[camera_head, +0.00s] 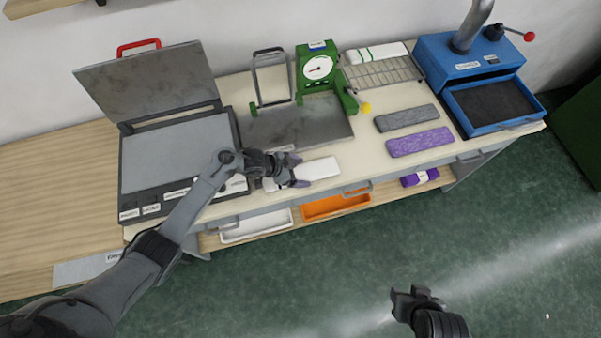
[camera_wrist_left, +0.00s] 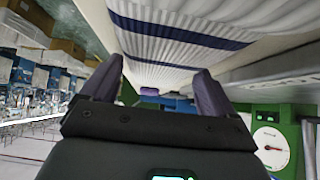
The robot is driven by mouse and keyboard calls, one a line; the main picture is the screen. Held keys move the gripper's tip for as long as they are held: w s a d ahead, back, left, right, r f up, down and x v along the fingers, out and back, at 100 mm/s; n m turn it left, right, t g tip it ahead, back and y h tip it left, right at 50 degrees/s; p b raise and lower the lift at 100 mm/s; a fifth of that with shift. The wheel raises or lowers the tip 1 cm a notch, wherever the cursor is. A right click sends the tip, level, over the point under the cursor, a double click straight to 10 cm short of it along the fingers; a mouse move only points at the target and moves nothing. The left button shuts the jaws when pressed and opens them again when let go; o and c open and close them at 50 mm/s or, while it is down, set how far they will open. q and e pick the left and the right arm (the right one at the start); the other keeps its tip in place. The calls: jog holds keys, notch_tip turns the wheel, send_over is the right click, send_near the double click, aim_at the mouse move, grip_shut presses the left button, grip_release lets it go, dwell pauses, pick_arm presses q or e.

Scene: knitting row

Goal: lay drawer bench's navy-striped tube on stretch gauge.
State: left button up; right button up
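A white ribbed tube (camera_head: 317,170) lies on the front edge of the bench top (camera_head: 365,158). Its navy stripes show close up in the left wrist view (camera_wrist_left: 190,42). My left gripper (camera_head: 295,170) is at the tube's left end, covering part of it. In the left wrist view its two fingers (camera_wrist_left: 157,90) are apart, with the tube past their tips and nothing seen clamped. The stretch gauge (camera_head: 316,72), green with a white dial and a grey plate, stands behind the tube; its dial also shows in the left wrist view (camera_wrist_left: 270,145). My right gripper (camera_head: 416,295) hangs over the floor.
An open press with a raised lid (camera_head: 150,82) stands left. Grey (camera_head: 407,118) and purple (camera_head: 420,142) knit pieces lie right of the gauge, near a blue machine (camera_head: 470,62). A green-striped white piece (camera_head: 376,54) lies behind. An orange tray (camera_head: 336,206) sits below.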

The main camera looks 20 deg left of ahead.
pick_arm(q)
jog(key=c, duration=0.7)
jog(key=shift+r, duration=0.1)
